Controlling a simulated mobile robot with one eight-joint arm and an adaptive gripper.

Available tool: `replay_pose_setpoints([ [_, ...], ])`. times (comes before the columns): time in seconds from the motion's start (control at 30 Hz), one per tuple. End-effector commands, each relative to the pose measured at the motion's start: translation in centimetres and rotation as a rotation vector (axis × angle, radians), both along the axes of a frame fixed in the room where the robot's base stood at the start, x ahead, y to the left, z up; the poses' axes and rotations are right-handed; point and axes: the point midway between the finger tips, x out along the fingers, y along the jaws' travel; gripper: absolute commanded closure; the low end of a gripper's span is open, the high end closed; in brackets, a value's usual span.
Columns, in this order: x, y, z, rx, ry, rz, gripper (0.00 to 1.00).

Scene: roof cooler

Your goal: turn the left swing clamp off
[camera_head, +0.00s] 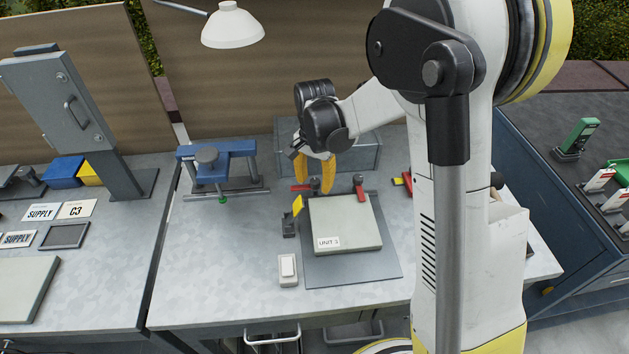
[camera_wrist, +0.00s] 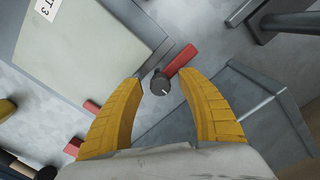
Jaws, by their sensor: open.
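The left swing clamp (camera_head: 301,188) stands at the far left corner of the UNIT 3 panel. Its red arm points left, away from the panel. In the wrist view the clamp's dark round pivot (camera_wrist: 160,84) lies between my fingertips, with its red arm (camera_wrist: 180,60) reaching past the corner. My gripper (camera_head: 316,184) is open, its yellow fingers pointing down on either side of the clamp. In the wrist view my gripper (camera_wrist: 159,78) shows a gap around the pivot. I cannot tell exact height or contact. The right swing clamp (camera_head: 361,192) has its red arm turned over the panel.
The UNIT 3 panel (camera_head: 345,224) lies on a grey base plate (camera_head: 355,271). A grey box (camera_head: 359,153) stands close behind the clamps. A yellow-tipped upright part (camera_head: 297,206) stands left of the panel. A blue fixture (camera_head: 235,150) is farther left. Bare bench lies in front.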

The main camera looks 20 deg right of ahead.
Motion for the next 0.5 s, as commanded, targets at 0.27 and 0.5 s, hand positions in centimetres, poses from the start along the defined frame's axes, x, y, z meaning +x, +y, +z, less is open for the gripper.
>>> replay_pose_setpoints([
  [0.27,0.0,0.0,3.7,0.0,0.0,0.0,0.54],
  [0.5,0.0,0.0,9.0,0.0,0.0,0.0,0.54],
])
